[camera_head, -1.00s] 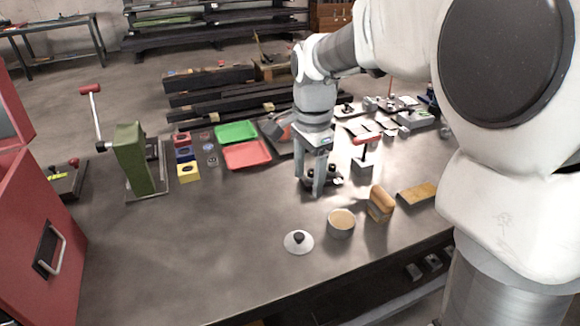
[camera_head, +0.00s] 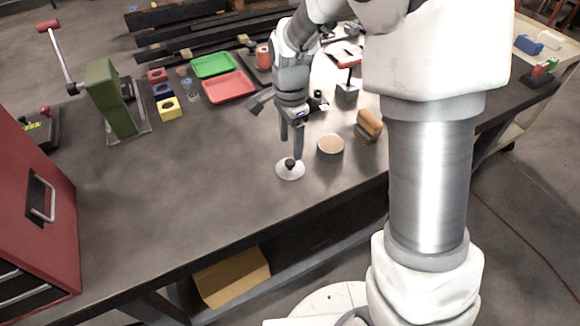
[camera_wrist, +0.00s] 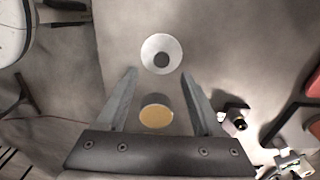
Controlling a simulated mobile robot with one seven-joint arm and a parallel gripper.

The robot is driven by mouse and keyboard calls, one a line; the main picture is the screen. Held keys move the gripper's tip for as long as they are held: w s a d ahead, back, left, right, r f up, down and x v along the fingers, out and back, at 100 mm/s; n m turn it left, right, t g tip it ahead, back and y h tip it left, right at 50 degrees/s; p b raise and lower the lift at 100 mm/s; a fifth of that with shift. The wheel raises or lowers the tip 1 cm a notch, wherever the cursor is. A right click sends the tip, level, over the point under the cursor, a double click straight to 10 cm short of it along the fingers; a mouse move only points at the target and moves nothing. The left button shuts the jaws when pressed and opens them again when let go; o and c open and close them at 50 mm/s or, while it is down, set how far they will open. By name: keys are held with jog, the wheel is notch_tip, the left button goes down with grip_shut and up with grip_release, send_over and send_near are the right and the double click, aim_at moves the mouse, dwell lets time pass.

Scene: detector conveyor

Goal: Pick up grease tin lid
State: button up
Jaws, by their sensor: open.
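The grease tin lid (camera_head: 290,171) is a small white disc with a dark knob, lying flat on the workbench. In the wrist view the lid (camera_wrist: 161,55) lies just beyond my fingertips, roughly centred between them. My gripper (camera_head: 291,146) is open and empty, pointing down above the lid; its fingers also show in the wrist view (camera_wrist: 158,75). The open grease tin (camera_head: 330,149), with tan contents, stands right of the lid. In the wrist view the tin (camera_wrist: 156,113) appears between my fingers, lower down. I cannot tell the exact height of my fingertips over the lid.
A wooden-backed brush or block (camera_head: 368,127) stands right of the tin. Red (camera_head: 229,87) and green (camera_head: 213,65) trays lie farther back. A green press (camera_head: 110,98) and red toolbox (camera_head: 38,200) stand at left. The bench left of the lid is clear.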

aim_at(290, 162)
jog(key=shift+w+f, duration=0.1)
jog(key=shift+f, duration=3.05)
grip_shut()
